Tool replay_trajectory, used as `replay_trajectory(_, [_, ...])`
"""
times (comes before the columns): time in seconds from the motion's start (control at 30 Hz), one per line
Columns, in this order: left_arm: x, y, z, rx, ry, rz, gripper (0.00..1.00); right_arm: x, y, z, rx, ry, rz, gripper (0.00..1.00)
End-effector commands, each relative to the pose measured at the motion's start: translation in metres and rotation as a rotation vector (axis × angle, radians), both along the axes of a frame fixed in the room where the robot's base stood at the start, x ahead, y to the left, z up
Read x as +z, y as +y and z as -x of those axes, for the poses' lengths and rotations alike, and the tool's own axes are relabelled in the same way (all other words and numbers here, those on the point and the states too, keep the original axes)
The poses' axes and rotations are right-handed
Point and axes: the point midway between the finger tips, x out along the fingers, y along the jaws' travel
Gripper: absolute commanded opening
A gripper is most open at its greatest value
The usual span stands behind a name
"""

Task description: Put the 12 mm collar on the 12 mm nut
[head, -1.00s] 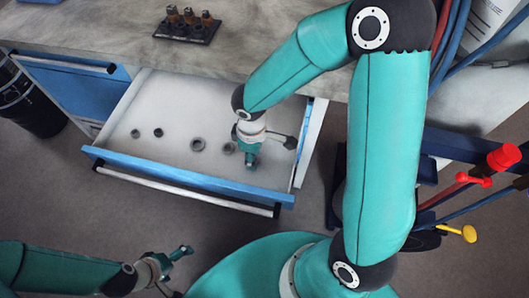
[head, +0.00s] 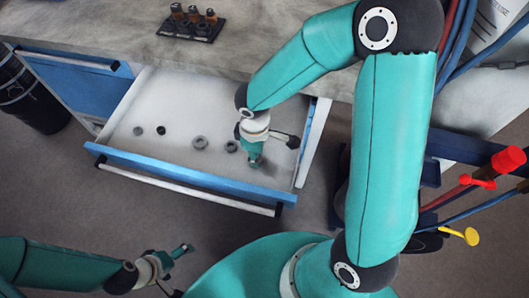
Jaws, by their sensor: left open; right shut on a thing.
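Several grey and dark rings lie on the floor of the open white drawer (head: 170,100): two small dark ones (head: 161,130) at left, a larger ring (head: 200,143) and another ring (head: 231,146) near the middle. I cannot read their sizes. My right gripper (head: 255,163) points down over the drawer's right part and is shut on a small part that its fingers hide. On the bench, a black rack (head: 188,29) carries several upright brass-and-dark pieces (head: 193,14); which is the 12 mm nut cannot be told. My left gripper (head: 183,250) is open and empty at lower left, clear of the drawer.
The drawer's blue front (head: 190,173) with its handle bar stands below the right gripper. The grey bench top (head: 110,30) is clear around the rack. Hoses and a red-handled tool (head: 506,160) are at right. A black bin (head: 35,100) stands at far left.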

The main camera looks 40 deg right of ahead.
Motion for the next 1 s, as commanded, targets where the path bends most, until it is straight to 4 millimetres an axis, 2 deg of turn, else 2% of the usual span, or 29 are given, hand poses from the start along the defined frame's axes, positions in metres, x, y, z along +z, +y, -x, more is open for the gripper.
replay_trajectory(0.87, [0.017, 0.000, 0.000, 0.000, 0.000, 0.000, 1.00, 0.022, 0.000, 0.000, 0.000, 0.000, 0.000, 0.00])
replay_trajectory(1.0, [0.024, 0.000, 0.000, 0.000, 0.000, 0.000, 1.00, 0.031, 0.000, 0.000, 0.000, 0.000, 0.000, 0.00])
